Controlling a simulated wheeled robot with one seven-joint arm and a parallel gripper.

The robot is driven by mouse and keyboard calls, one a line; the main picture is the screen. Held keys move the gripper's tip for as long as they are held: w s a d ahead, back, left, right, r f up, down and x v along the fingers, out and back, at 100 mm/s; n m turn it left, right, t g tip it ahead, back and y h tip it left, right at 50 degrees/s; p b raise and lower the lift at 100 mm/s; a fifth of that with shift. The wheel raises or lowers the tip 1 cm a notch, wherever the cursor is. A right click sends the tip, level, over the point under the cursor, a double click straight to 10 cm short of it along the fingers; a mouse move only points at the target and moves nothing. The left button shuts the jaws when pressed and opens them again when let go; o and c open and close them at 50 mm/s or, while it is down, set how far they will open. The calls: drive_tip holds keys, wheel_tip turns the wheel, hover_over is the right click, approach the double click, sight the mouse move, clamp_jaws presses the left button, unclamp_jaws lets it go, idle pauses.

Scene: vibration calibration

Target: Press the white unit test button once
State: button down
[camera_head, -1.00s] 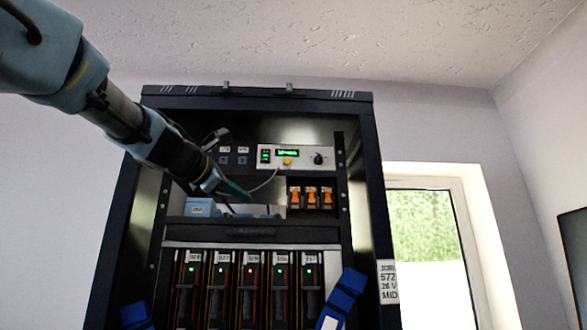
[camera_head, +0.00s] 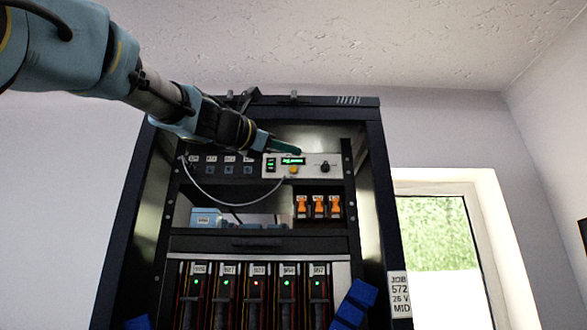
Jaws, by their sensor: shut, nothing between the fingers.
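The white unit (camera_head: 312,171) is a pale panel in the upper part of the black rack. It has a lit green display (camera_head: 293,161), a black knob (camera_head: 325,167) and a small yellow button (camera_head: 294,170) below the display. No label on the button is readable. My gripper (camera_head: 298,151) is shut and empty, with dark green fingertips pointing right. In the picture its tips lie just above the display and the yellow button. I cannot tell how far they are from the panel, and I see no contact with the button.
A grey cable (camera_head: 225,204) loops from the left of the rack to the white unit. Orange switches (camera_head: 318,206) and a light blue box (camera_head: 206,217) sit below. Several modules with lights fill the lower bay (camera_head: 256,258). The rack's right post (camera_head: 372,200) stands beside the unit.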

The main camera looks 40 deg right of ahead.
sight(301, 170)
drive_tip(key=shift+w+d+p, duration=1.1)
drive_tip(key=shift+w+d, duration=0.15)
drive_tip(key=shift+w, duration=0.3)
drive_tip(key=shift+w+d+p, duration=1.05)
drive_tip(key=shift+w+d, duration=0.2)
drive_tip(key=shift+w, duration=0.25)
drive_tip(key=shift+w+d, duration=0.25)
drive_tip(key=shift+w, duration=0.05)
drive_tip(key=shift+w+d+p, duration=0.2)
drive_tip(key=shift+w+p, duration=0.15)
idle(0.5)
drive_tip(key=shift+s+a+b, duration=0.45)
drive_tip(key=shift+s+b, duration=0.15)
drive_tip(key=shift+s, duration=0.05)
idle(0.3)
